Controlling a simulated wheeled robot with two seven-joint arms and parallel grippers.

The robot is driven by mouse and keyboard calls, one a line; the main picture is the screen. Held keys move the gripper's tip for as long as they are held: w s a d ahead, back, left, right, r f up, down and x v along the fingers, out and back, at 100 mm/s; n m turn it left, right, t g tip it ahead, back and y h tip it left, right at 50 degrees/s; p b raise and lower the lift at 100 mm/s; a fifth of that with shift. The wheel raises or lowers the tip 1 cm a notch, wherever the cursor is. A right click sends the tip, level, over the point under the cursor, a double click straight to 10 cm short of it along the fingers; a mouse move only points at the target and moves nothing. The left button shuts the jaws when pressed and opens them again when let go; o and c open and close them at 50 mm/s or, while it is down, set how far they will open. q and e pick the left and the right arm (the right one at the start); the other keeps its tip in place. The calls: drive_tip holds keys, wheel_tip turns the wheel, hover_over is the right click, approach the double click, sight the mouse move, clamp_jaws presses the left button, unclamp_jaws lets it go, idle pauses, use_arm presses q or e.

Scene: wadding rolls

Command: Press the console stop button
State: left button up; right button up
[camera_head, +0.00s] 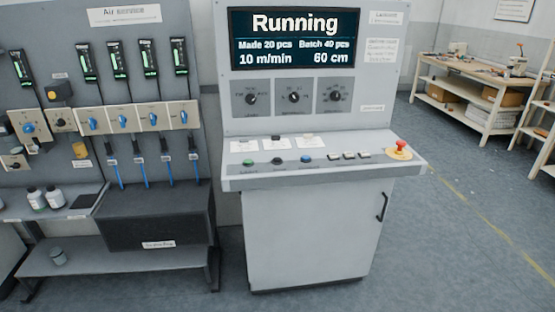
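The grey console (310,225) stands in the middle, with a sloped panel and an upright back. Its screen (295,39) reads "Running", "Made 20 pcs", "Batch 40 pcs", "10 m/min" and "60 cm". On the panel are a green button (248,162), a black button (277,161) and a blue button (306,158) in a row. A red mushroom button (400,145) on a yellow base sits at the right end. The small labels are too blurred to read, so I cannot tell which is marked stop. Neither of my grippers is in view.
Three dials (294,97) sit below the screen. An "Air service" board (130,60) with blue valves and a dark box (155,218) stand close on the left. A wooden workbench (470,72) is at the back right. Floor (430,255) right of the console is clear.

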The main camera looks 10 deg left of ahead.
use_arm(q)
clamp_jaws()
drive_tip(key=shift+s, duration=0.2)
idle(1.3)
